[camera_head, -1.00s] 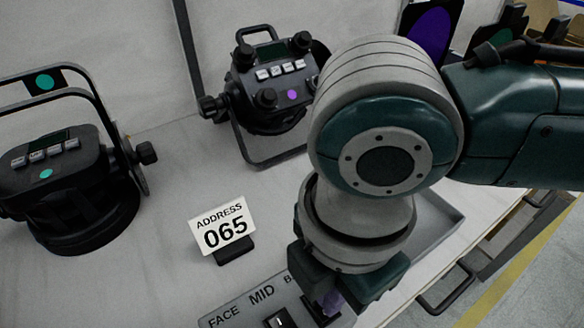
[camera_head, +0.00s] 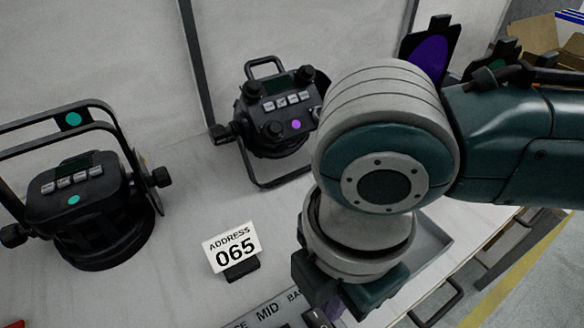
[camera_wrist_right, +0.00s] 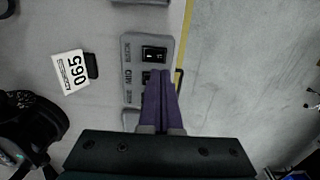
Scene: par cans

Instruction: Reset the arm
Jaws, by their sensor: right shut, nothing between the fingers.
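My right gripper (camera_wrist_right: 160,85) is shut and empty in the right wrist view. Its purple fingers are together and overlap the lower part of a grey switch panel (camera_wrist_right: 133,50). I cannot tell whether the fingertips touch it. In the head view my right arm comes in from the right, and its wrist hides much of the panel (camera_head: 262,313) and most of the fingers (camera_head: 333,306). The panel carries the words MID and BA, and black rocker switches (camera_wrist_right: 154,54) show in the wrist view. My left gripper is not in view.
A card reading ADDRESS 065 (camera_head: 231,250) stands on the white table (camera_head: 180,290). Two black par cans stand behind: one with a teal dot (camera_head: 85,205) at left, one with a purple dot (camera_head: 270,115) at centre. A grey tray (camera_head: 440,240) is behind my wrist.

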